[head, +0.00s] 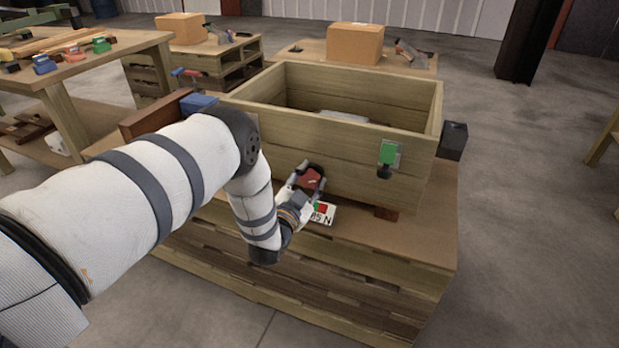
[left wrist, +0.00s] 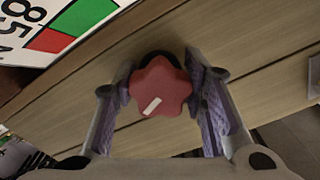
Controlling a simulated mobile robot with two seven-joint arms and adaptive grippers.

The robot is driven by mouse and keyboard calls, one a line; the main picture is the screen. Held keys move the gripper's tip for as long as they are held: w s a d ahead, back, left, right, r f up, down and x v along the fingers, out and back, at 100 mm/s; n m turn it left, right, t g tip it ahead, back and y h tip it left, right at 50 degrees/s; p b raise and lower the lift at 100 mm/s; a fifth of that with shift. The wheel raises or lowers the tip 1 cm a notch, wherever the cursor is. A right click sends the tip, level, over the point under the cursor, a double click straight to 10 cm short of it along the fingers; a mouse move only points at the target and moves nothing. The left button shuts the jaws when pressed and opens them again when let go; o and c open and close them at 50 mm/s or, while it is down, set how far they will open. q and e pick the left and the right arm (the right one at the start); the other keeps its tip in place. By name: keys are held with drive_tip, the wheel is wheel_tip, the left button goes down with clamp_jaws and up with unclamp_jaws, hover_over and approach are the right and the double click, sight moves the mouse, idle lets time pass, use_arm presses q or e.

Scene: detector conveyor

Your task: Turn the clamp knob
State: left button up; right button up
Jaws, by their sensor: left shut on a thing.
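The clamp knob (left wrist: 158,88) is a red, star-shaped knob with a white mark, on the front wooden wall of the box. My left gripper (left wrist: 163,97) has one finger on each side of the knob and is shut on it. In the head view the red knob (head: 309,181) shows between the fingers of my left gripper (head: 305,178), partly hidden by them. The white mark points to the lower left in the left wrist view. My right gripper is in neither view.
The open wooden box (head: 290,143) stands on a wooden bench (head: 425,230). A white label with red and green patches (head: 322,213) sits just below the knob. A green-faced device (head: 389,154) is on the front wall to the right. Tables with cartons stand behind.

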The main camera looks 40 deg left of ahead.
use_arm(q)
drive_tip(key=shift+m, duration=0.5)
drive_tip(key=o, duration=1.2)
drive_tip(key=v, duration=1.2)
